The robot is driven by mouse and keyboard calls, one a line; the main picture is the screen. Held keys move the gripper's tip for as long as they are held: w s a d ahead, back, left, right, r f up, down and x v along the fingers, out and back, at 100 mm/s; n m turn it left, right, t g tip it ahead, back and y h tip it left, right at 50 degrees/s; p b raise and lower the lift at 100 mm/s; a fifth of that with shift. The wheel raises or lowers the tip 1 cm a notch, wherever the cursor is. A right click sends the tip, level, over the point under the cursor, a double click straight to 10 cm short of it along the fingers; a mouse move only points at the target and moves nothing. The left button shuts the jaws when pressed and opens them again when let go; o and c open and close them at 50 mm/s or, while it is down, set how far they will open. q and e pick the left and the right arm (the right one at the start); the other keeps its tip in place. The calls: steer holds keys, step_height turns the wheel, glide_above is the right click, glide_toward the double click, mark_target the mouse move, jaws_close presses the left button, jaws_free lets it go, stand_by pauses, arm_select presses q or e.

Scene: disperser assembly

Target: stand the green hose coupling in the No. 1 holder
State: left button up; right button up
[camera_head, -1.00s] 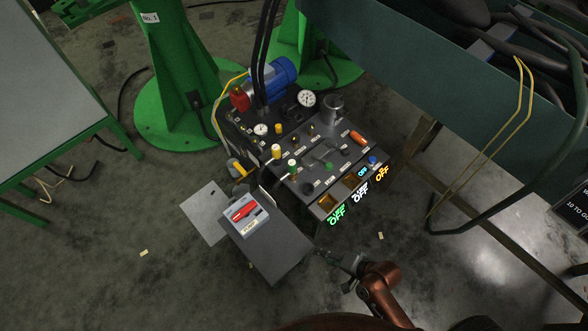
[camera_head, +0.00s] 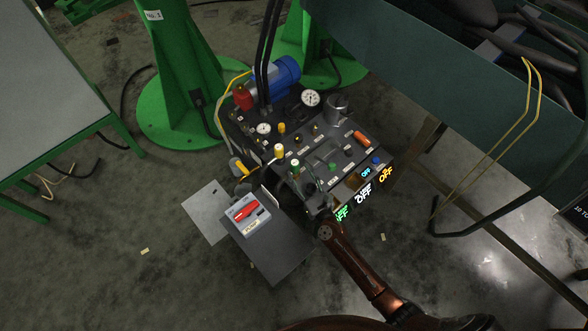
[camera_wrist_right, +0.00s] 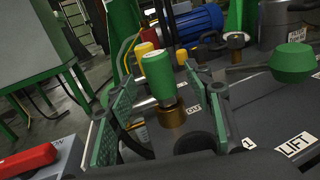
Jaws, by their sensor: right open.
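The green hose coupling (camera_wrist_right: 158,74) has a green grip above a brass collar and stands on the dark panel. It also shows as a small green and white piece in the head view (camera_head: 295,164). My right gripper (camera_wrist_right: 162,82) is open, with one finger on each side of the coupling; I cannot tell whether either touches it. In the head view, my right gripper (camera_head: 299,181) is over the panel's front left part. A small label "1" (camera_wrist_right: 248,143) is to the right of the right finger. I cannot make out the No. 1 holder itself. My left gripper is not in view.
Yellow-topped pieces (camera_head: 279,150) stand close behind the coupling. A dark green knob (camera_wrist_right: 292,62) is to the right, near a "LIFT" label (camera_wrist_right: 294,146). A grey box with a red switch (camera_head: 246,212) stands to the left. Gauges and a blue motor (camera_head: 276,77) are farther back.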

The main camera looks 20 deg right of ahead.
mark_target(297, 169)
steer(key=w, duration=0.3)
steer(key=shift+w+a+f+b, duration=0.25)
steer(key=shift+w+f+b, duration=0.1)
steer(key=shift+b, duration=0.05)
steer(key=shift+w+r, duration=0.15)
steer(key=shift+w, duration=0.1)
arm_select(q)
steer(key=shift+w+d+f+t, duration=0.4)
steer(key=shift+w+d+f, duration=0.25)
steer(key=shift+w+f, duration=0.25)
arm_select(e)
steer(key=shift+c, duration=0.2)
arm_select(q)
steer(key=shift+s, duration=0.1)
arm_select(e)
jaws_close()
